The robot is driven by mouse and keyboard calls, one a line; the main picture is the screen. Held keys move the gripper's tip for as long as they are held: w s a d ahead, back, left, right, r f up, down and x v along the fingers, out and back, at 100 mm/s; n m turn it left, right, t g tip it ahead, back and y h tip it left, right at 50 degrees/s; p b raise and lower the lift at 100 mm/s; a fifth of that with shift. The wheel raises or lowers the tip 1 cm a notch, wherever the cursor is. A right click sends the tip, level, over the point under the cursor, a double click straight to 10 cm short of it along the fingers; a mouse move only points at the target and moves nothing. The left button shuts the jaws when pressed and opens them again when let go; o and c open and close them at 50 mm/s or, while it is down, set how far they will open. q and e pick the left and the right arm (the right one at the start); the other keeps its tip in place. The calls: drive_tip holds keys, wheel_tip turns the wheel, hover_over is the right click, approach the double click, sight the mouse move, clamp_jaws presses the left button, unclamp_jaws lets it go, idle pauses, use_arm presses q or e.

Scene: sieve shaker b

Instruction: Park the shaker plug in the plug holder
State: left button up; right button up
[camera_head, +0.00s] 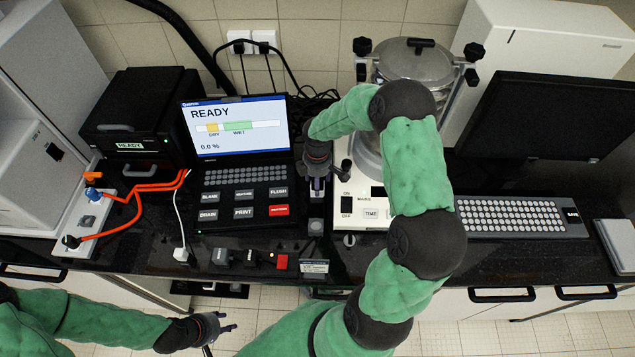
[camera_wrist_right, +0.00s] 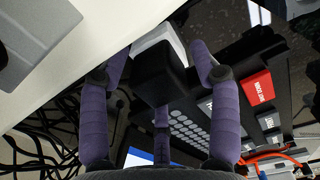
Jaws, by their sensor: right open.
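My right gripper (camera_head: 318,192) reaches down between the laptop-like panel and the shaker; it also shows in the right wrist view (camera_wrist_right: 165,75). Its purple fingers are apart, on either side of a black block (camera_wrist_right: 160,78) with a pale end. I cannot tell whether this block is the shaker plug or part of the holder, or whether the fingers touch it. My left gripper (camera_head: 232,322) is open and empty in front of the counter. The shaker (camera_head: 367,155) is partly hidden by my right arm.
A power strip (camera_head: 85,215) with orange leads and plugs lies at the left. Wall sockets (camera_head: 252,42) with black plugs and loose cables are behind. A label card (camera_head: 314,267) and a red-ended control row (camera_head: 250,259) sit near the counter's front edge. A keyboard (camera_head: 510,215) is at the right.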

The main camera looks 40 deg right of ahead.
drive_tip(key=c, duration=1.3)
drive_tip(key=o, duration=1.6)
wheel_tip(320, 180, up, 12)
